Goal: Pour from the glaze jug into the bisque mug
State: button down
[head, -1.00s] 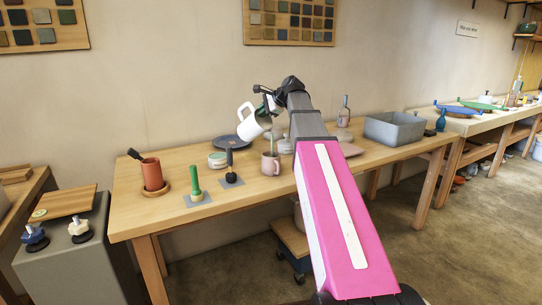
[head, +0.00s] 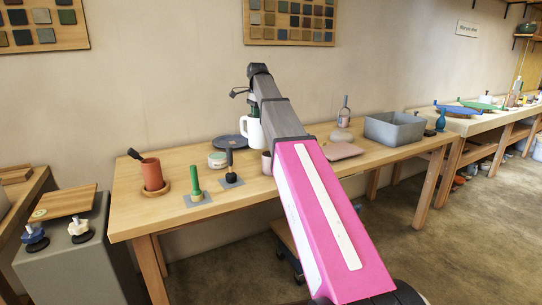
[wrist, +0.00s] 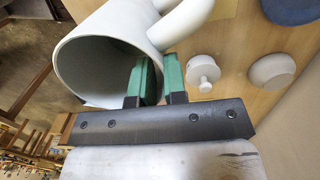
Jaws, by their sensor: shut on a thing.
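The white glaze jug (head: 252,131) hangs in my gripper above the table, close to upright. In the wrist view the jug (wrist: 85,70) shows its open mouth and part of its handle; I see no glaze in the visible pale inside. My gripper (wrist: 157,80) has green fingers shut on the jug near its rim; one finger overlaps the mouth and the other is to its right. The pinkish bisque mug (head: 266,164) stands on the table, below and slightly right of the jug in the head view, mostly hidden by my arm. Its inside is not visible.
On the table (head: 150,218) stand a terracotta pot (head: 152,174), a green-handled tool (head: 196,183), a black-handled tool (head: 230,168), a small round tub (head: 217,160) and a dark plate (head: 228,142). A grey bin (head: 393,129) is at the right.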

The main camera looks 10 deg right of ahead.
dwell(0.3)
jog(key=shift+r, duration=1.45)
